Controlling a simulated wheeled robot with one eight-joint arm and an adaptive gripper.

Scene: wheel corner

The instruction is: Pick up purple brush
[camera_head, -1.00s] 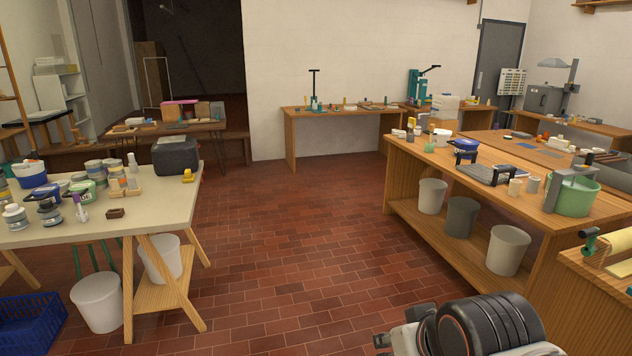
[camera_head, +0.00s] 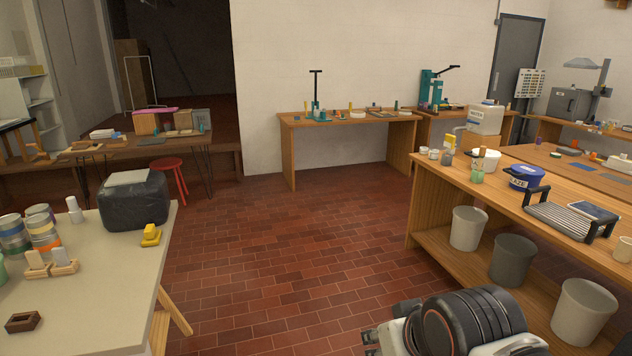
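I cannot make out a purple brush for certain in this view. Small upright items stand on the back wall table (camera_head: 300,124), one of them a tiny purple shape (camera_head: 374,106), too small to identify. A flat pink-purple thing lies on top of a box on the far left table (camera_head: 128,148); I cannot tell what it is. Part of my arm, with a black ribbed round joint, shows at the bottom right of centre. My gripper's fingers are not visible.
A pale table (camera_head: 105,315) with cans and a black container (camera_head: 133,203) stands at left. A long wooden bench (camera_head: 450,185) with bins below stands at right. A red stool (camera_head: 168,164) is by the far left table. Brick floor (camera_head: 290,240) between them is clear.

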